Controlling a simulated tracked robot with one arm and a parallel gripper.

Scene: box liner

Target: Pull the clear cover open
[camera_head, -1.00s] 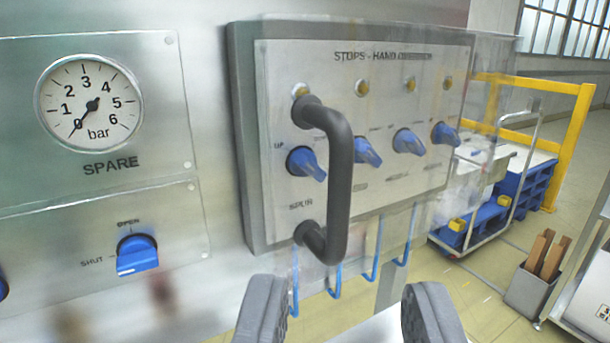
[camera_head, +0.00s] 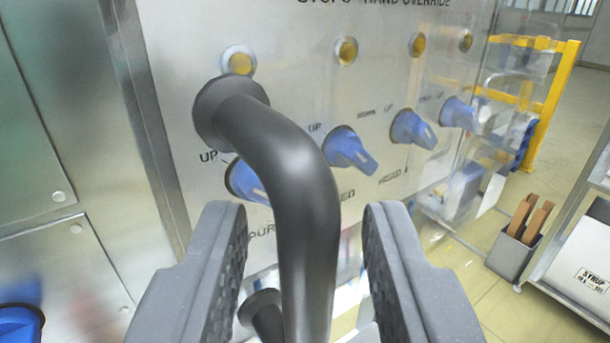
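The clear cover (camera_head: 300,100) lies in front of a panel marked for stops and hand override. Its black bar handle (camera_head: 292,180) sticks out towards me from the cover's left side. My gripper (camera_head: 305,225) is open, with one grey finger on each side of the handle's upright bar. The handle's lower mount (camera_head: 262,312) shows low, behind the bar. The cover looks shut over the panel.
Behind the cover are several blue knobs (camera_head: 348,150) and amber lamps (camera_head: 346,50). Another blue knob (camera_head: 18,325) is at the lower left.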

